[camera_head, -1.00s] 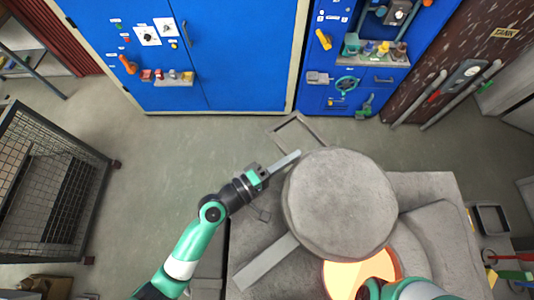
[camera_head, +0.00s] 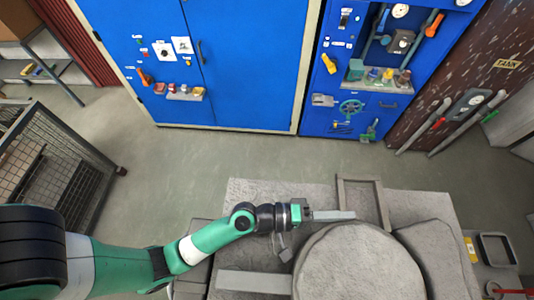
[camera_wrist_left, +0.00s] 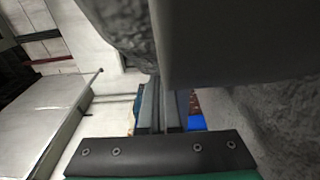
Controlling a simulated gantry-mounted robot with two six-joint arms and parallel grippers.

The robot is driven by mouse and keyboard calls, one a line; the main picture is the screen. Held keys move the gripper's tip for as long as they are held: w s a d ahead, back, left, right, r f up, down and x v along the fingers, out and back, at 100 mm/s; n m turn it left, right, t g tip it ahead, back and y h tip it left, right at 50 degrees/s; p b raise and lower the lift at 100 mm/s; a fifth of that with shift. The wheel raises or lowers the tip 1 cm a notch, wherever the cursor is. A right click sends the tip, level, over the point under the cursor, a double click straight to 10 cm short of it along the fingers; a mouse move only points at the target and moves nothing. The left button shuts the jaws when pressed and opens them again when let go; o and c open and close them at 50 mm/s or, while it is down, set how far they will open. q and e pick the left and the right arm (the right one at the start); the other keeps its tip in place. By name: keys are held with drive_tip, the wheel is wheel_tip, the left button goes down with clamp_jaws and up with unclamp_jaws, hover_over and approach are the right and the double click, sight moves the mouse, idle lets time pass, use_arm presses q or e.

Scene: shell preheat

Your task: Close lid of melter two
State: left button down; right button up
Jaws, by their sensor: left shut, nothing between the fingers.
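A round, thick grey melter lid (camera_head: 360,265) lies at the bottom of the head view, cut off by the lower edge. A second grey rounded lid shape (camera_head: 440,258) is beside it on the right. I cannot tell which is melter two. My left gripper (camera_head: 352,215) is shut and empty, its fingers pointing right along the far edge of the round lid. Whether they touch it is unclear. In the left wrist view the shut fingers (camera_wrist_left: 160,108) lie between rough grey surfaces. The melter opening and my right gripper are not visible.
A grey bar (camera_head: 255,281) extends left from the lid. A shallow rectangular frame (camera_head: 361,202) stands just behind the lid. A wire cage (camera_head: 60,165) is at the left. Blue cabinets (camera_head: 250,60) line the back, with clear floor (camera_head: 230,155) in front.

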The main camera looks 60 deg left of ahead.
use_arm(q)
drive_tip(key=shift+d, duration=0.2)
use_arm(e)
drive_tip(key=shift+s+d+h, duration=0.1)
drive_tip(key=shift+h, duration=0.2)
use_arm(q)
drive_tip(key=shift+f, duration=0.1)
drive_tip(key=shift+w+a, duration=0.1)
drive_tip(key=shift+a, duration=0.1)
drive_tip(key=a, duration=0.1)
drive_tip(key=a+b, duration=0.1)
drive_tip(key=a, duration=0.2)
drive_tip(key=shift+w+a+f+b, duration=0.1)
drive_tip(key=shift+w+a+b, duration=0.15)
drive_tip(key=shift+a+b, duration=0.15)
drive_tip(key=b+v, duration=0.1)
drive_tip(key=v, duration=0.5)
drive_tip(key=shift+s+a, duration=0.1)
drive_tip(key=shift+a, duration=0.1)
drive_tip(key=shift+s+a+r+p, duration=0.4)
drive_tip(key=shift+s+p, duration=0.05)
drive_tip(key=shift+p, duration=0.25)
drive_tip(key=shift+s+a+f, duration=0.2)
drive_tip(key=shift+s, duration=0.25)
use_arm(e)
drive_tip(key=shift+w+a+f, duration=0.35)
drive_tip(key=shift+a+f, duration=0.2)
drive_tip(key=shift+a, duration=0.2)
